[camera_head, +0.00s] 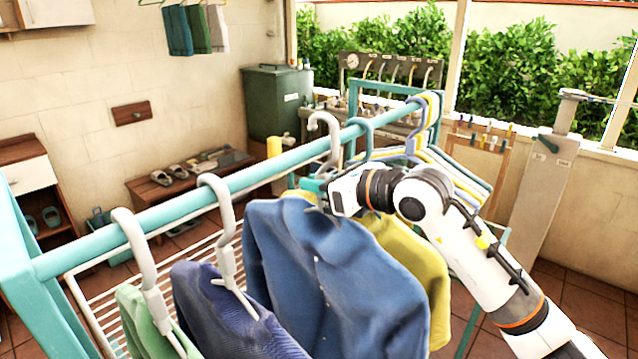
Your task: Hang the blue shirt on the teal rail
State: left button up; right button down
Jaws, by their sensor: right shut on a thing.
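The blue shirt (325,268) hangs from a grey hanger (334,142) whose hook rises at the teal rail (265,171). I cannot tell whether the hook rests on the rail or is only held beside it. My right gripper (318,190) is shut at the hanger's neck, just above the shirt's collar, and its arm comes in from the lower right. The fingers hide part of the neck and collar. My left gripper is not in view.
A green garment (145,320) and a dark navy garment (225,315) hang on the rail at left. A yellow shirt (415,255) is behind the blue one. Several empty hangers (452,172) crowd the rail's far end. A white wire rack (120,290) is below.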

jog(key=shift+f, duration=0.1)
jog(key=shift+f+b, duration=1.2)
jog(key=shift+b, duration=0.05)
jog(key=c, duration=1.3)
grip_release()
jog(key=shift+s+d+f, duration=0.1)
jog(key=shift+s+d, duration=0.25)
jog(key=shift+d, duration=0.05)
jog(key=b+v, duration=0.1)
jog(key=v, duration=0.2)
jog(key=f+b+v, duration=0.1)
jog(key=b+v, duration=0.1)
jog(key=v, duration=0.1)
jog(key=f+b+v, duration=0.1)
jog(key=v, duration=0.2)
jog(key=shift+s+d+f, duration=0.1)
jog(key=shift+s+d, duration=0.35)
jog(key=shift+s, duration=0.05)
jog(key=shift+s+d+b, duration=0.3)
jog(key=shift+s, duration=0.05)
